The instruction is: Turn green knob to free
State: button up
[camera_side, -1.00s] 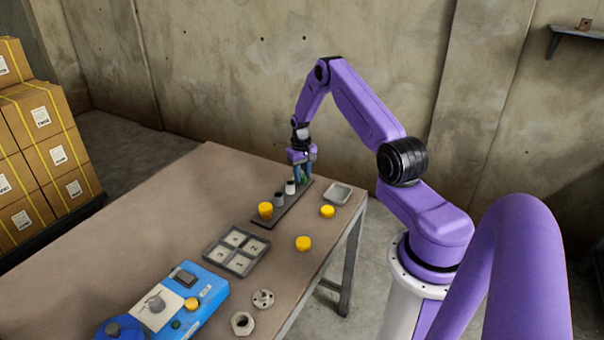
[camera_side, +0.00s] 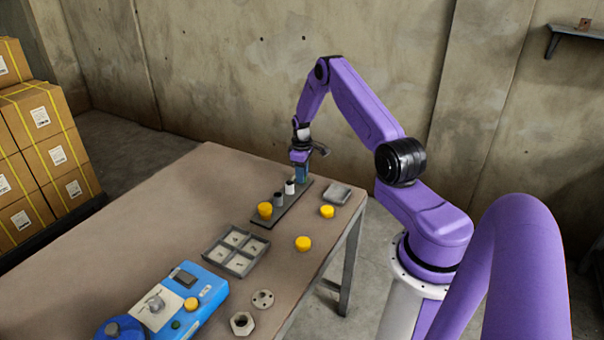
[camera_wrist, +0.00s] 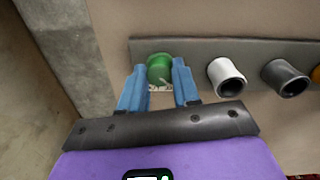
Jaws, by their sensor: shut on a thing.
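The green knob (camera_wrist: 159,68) sits at the left end of a dark grey strip in the wrist view. My gripper (camera_wrist: 160,84) has its two blue fingers on either side of the knob, shut on it. Small pale markings show just below the knob, too small to read. In the side view my gripper (camera_side: 301,173) is at the far end of the strip (camera_side: 262,221), and it hides the knob there.
A small grey tray (camera_side: 338,194), yellow caps (camera_side: 327,211), a four-part tray (camera_side: 237,262) and a blue box (camera_side: 185,310) lie on the table.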

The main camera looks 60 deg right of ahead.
dwell(0.4)
jog(key=o, duration=1.1)
jog(key=shift+c, duration=0.2)
jog(key=shift+r, duration=0.1)
notch_tip(320, 180, up, 17)
jog(key=shift+a, duration=0.25)
jog(key=shift+r, duration=0.1)
